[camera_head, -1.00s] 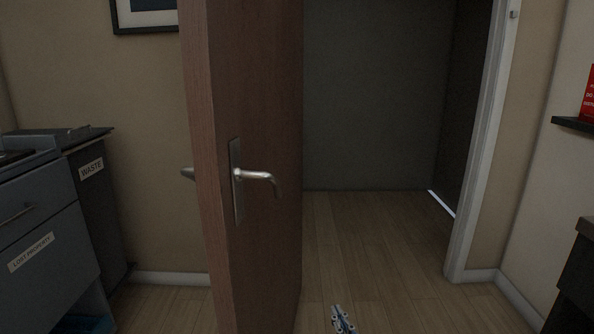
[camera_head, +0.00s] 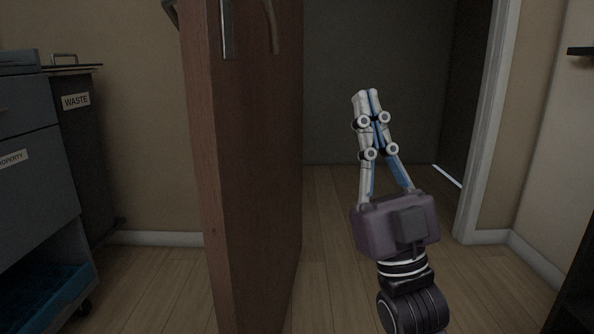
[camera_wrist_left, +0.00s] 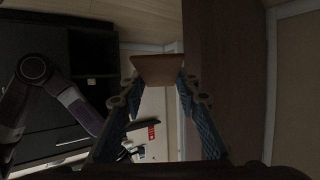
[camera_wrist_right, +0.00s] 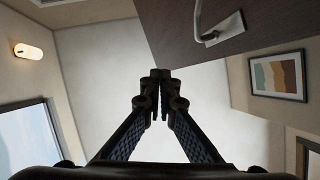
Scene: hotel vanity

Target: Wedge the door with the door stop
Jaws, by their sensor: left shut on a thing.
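The brown wooden door (camera_head: 250,170) stands ajar, edge toward me, with its metal handle (camera_head: 227,30) at the top of the head view. The door stop (camera_wrist_left: 158,68), a reddish-brown wedge, is between the fingertips of my left gripper (camera_wrist_left: 158,82) in the left wrist view. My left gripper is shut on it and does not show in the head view. My right gripper (camera_head: 367,95) points up in the doorway, to the right of the door and apart from it. Its fingertips are together with nothing between them, as the right wrist view (camera_wrist_right: 160,76) also shows.
A grey cabinet (camera_head: 38,190) and a dark bin marked WASTE (camera_head: 88,150) stand at the left. The white door frame (camera_head: 490,130) is at the right. The wooden floor (camera_head: 330,270) in the doorway looks clear. A dark unit (camera_head: 578,260) is at the right edge.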

